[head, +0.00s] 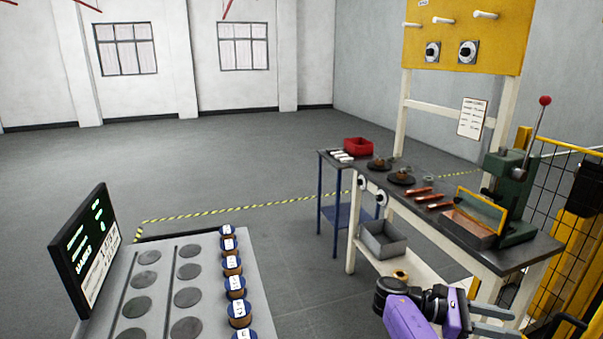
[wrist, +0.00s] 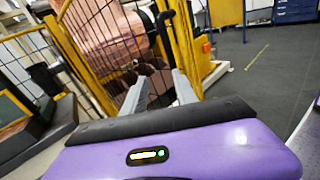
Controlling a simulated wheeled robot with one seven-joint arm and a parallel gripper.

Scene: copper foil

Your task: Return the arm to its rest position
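My gripper (head: 501,321) is at the lower right of the head view, on my purple and black arm (head: 407,318), in front of the workbench. In the wrist view its two grey fingers (wrist: 161,92) stand apart with nothing between them. It is open and empty. It points toward the yellow-framed mesh fence (wrist: 93,42) in that view. The rest of my arm is cut off by the lower edge of the head view.
The workbench (head: 535,251) carries copper pieces (head: 433,198) and a green lever press (head: 515,190). A grey bin (head: 384,240) sits on its lower shelf. A rack (head: 215,285) with several blue-topped spools (head: 236,285) stands lower left. The floor (head: 230,165) beyond is clear.

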